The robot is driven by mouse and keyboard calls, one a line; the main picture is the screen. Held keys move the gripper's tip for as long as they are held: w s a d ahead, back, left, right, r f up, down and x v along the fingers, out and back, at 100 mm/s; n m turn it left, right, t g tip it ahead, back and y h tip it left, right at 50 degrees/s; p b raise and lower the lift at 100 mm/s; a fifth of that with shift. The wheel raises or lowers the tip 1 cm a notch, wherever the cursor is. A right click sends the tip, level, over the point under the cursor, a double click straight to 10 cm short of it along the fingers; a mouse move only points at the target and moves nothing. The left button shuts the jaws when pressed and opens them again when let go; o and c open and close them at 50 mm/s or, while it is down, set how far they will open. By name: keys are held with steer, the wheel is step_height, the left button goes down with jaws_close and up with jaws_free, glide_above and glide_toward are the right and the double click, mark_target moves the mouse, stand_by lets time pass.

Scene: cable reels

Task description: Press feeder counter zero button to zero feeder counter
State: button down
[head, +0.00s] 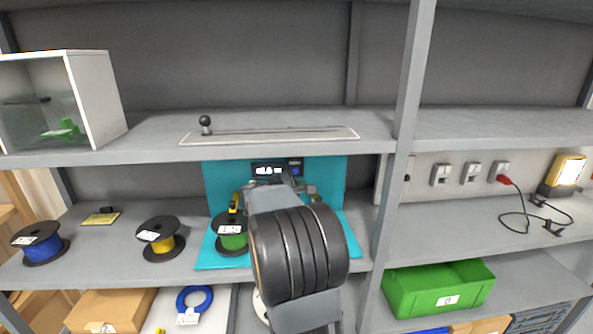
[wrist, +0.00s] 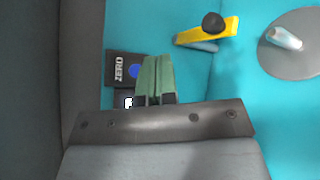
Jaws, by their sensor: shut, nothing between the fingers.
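The feeder counter (head: 268,170) is a dark box with a lit display against the teal backing in the head view. Its blue zero button (head: 295,164) shows at its right end. In the wrist view the black plate marked ZERO (wrist: 118,69) has the blue button (wrist: 134,71) beside the lettering, and part of the display (wrist: 128,102) shows below. My gripper (wrist: 157,62) has green fingers, shut and empty, just right of the blue button. I cannot tell whether the fingertips touch the counter. In the head view my arm hides much of the area below the counter.
A yellow lever with a black knob (wrist: 213,24) and a grey disc with a pin (wrist: 303,50) are right of my fingers. A green-wire reel (head: 232,236) stands left of my arm, with a yellow reel (head: 161,240) further left. A shelf (head: 150,155) runs above.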

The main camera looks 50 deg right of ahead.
mark_target(296, 173)
steer(key=shift+w+d+p, duration=0.6)
steer(key=shift+w+d, duration=0.45)
steer(key=shift+w, duration=0.2)
steer(key=shift+w+d+p, duration=0.55)
steer(key=shift+w+d, duration=0.5)
steer(key=shift+w, duration=0.15)
steer(key=shift+w+d, duration=0.1)
stand_by(0.4)
steer(key=shift+w+d, duration=0.2)
steer(key=shift+w, duration=0.05)
steer(key=shift+w+d, duration=0.25)
steer(key=shift+w, duration=0.1)
stand_by(0.8)
steer(key=shift+s+a, duration=0.1)
stand_by(0.3)
steer(key=shift+s+a+b, duration=0.45)
steer(key=shift+s+b, duration=0.1)
steer(key=shift+b, duration=0.25)
